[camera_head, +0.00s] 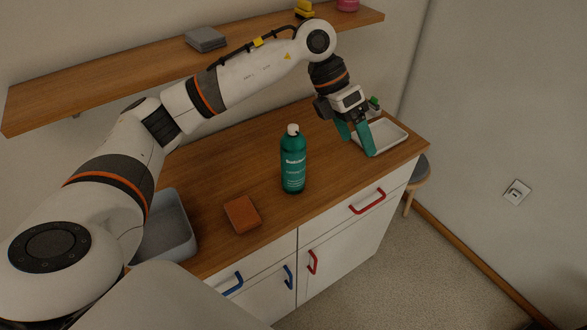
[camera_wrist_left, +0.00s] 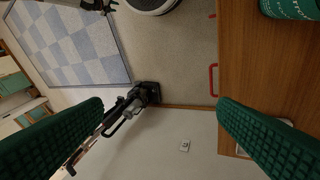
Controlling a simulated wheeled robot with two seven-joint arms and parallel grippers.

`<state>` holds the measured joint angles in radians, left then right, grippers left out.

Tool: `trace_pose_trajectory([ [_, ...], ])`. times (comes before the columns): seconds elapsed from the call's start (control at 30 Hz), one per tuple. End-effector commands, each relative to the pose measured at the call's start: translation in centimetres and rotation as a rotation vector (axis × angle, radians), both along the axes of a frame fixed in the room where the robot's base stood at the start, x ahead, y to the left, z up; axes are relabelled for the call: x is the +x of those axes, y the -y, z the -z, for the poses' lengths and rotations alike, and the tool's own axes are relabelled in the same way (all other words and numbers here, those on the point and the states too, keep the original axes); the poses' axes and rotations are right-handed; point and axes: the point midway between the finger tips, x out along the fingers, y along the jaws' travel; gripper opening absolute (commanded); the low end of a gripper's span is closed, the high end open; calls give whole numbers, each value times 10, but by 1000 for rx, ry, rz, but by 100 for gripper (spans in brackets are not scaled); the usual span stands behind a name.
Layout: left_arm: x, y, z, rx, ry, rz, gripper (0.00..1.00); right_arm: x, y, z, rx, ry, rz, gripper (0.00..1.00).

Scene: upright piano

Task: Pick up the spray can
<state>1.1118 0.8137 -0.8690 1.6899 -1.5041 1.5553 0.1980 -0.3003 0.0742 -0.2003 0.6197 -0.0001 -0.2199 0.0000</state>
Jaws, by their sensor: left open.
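The spray can (camera_head: 293,165) is teal with a white cap and pale lettering. It stands upright on the wooden counter, near the middle of the head view. A piece of its teal side also shows at the top right of the left wrist view (camera_wrist_left: 290,8). My left gripper (camera_head: 357,141) has teal fingers and is to the right of the can, apart from it, by the white tray. In the left wrist view its two fingers are wide apart with nothing between them. My right gripper is not in view.
The counter (camera_head: 225,180) also holds a brown sponge-like block (camera_head: 242,214), a grey bin (camera_head: 172,235) and a white tray (camera_head: 395,136), partly hidden by my gripper. A wooden shelf (camera_head: 110,85) hangs above. Red and blue handles stick out in front.

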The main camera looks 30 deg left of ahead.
Motion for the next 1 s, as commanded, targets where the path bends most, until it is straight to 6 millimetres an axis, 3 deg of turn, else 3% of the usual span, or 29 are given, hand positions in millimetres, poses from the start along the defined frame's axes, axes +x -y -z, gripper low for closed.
trace_pose_trajectory([
  [0.03,5,-36,-10,131,-5,-36,82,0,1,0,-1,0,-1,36],
  [0.1,6,-76,-20,278,-30,-83,82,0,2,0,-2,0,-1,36],
  [0.2,3,-116,-35,420,-64,-143,82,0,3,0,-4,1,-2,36],
  [0.3,-2,-137,-43,494,-90,-177,82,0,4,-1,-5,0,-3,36],
  [0.4,-3,-145,-36,519,-102,-189,82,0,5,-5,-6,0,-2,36],
  [0.7,-4,-143,13,517,-101,-186,82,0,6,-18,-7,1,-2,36],
  [1.0,-3,-140,39,515,-102,-184,82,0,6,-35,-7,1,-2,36],
])
